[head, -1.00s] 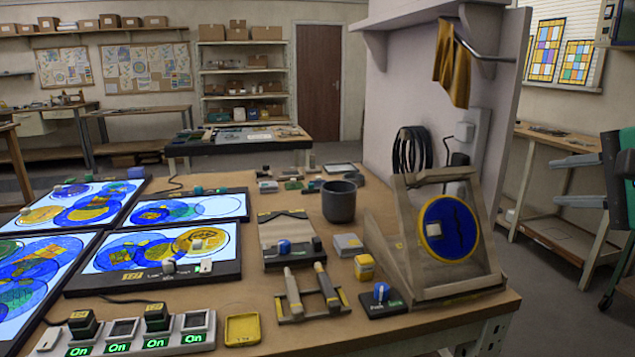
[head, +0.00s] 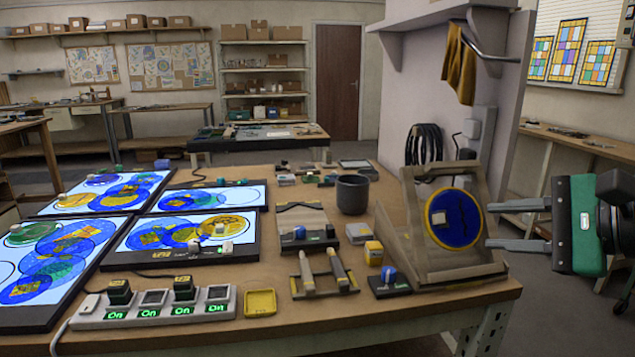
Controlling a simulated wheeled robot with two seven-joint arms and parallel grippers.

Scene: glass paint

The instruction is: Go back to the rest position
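My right gripper (head: 516,226) is at the right edge of the head view, to the right of the workbench (head: 390,312). Its two grey fingers point left and stand wide apart, with nothing between them. Its green and black body (head: 577,226) is behind them. The fingers are close to the right side of a wooden stand (head: 408,225) that holds a blue disc with a yellow rim (head: 453,219). I cannot tell from this view whether they touch the stand. My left gripper is not in the view.
Lit panels (head: 170,240) with coloured glass discs cover the bench's left side. A power strip (head: 160,306) with green "On" lights, a yellow tray (head: 260,302), a dark cup (head: 352,194) and small tools stand on the bench. A side table (head: 590,146) is behind my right gripper.

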